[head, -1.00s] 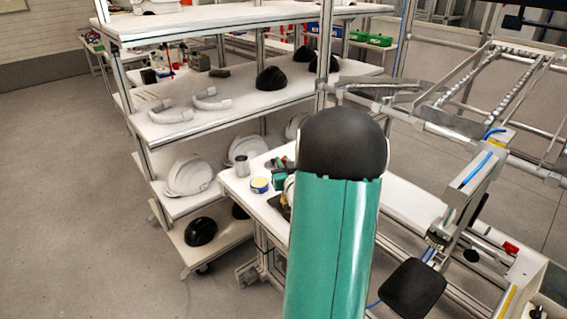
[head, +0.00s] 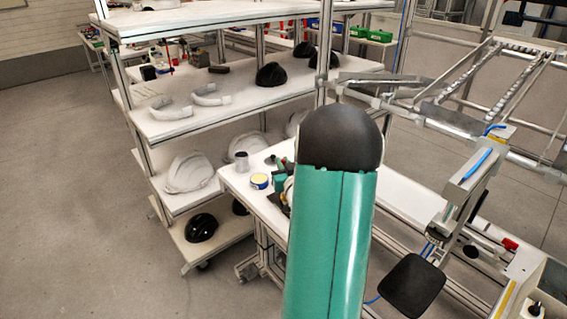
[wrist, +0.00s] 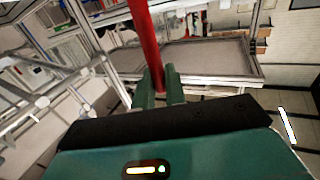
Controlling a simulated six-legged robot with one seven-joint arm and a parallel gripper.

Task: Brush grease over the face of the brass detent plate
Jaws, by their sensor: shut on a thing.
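In the wrist view my gripper (wrist: 162,88) has its green fingers shut on a red rod (wrist: 146,40), which runs up out of the top of the picture. Its far end is out of view, so I cannot see any bristles or grease. In the head view my own green arm hides the gripper and part of the white bench (head: 238,185). A small yellow and blue tin (head: 260,181) stands on that bench, left of my arm. I cannot make out the brass detent plate in either view.
A shelf rack with white helmet shells (head: 190,172) and black shells (head: 201,227) stands at left. A metal frame fills the right. The left floor is clear.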

